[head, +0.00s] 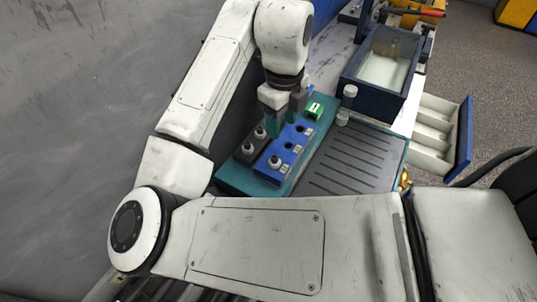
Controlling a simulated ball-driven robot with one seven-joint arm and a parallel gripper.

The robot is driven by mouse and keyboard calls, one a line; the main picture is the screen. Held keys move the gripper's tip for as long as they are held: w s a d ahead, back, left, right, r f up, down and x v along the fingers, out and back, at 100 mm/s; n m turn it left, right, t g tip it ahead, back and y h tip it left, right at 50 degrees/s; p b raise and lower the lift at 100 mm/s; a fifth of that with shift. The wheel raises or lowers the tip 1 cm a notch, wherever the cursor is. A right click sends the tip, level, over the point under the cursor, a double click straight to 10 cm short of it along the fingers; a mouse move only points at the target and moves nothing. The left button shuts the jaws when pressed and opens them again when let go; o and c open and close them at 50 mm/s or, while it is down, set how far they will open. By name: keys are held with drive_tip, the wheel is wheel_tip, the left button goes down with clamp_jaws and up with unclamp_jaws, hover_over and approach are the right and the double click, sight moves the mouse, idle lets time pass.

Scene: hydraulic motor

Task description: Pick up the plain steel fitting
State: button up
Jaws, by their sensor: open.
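My gripper (284,122) is open, pointing down over the teal board (229,178) on the bench. Its fingers hang above the back part of a dark block (241,159) and a blue block (291,158). Small steel fittings stand upright in these blocks: one (249,148) and another (261,131) in the dark block, and one (275,162) at the front of the blue block. They are too small to tell which is the plain one. The blue block also has dark holes and pale labels. The fingers hide what lies between and behind them.
A green piece (314,109) sits at the blue block's far end. A grey ribbed mat (345,163) lies to the right. Pale cylinders (349,92) stand near a dark blue bin (378,93). An open drawer (437,133) juts out right. A wall (75,120) closes the left.

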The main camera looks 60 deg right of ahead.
hover_over(275, 157)
drive_tip(key=shift+m+y, duration=0.3)
drive_tip(key=f, duration=0.5)
drive_tip(key=shift+s+d+f, duration=0.1)
drive_tip(key=shift+s+f, duration=0.1)
drive_tip(key=shift+f, duration=0.05)
drive_tip(key=shift+w+f+p, duration=0.2)
drive_tip(key=shift+f+p, duration=0.55)
drive_tip(key=shift+f, duration=2)
clamp_jaws()
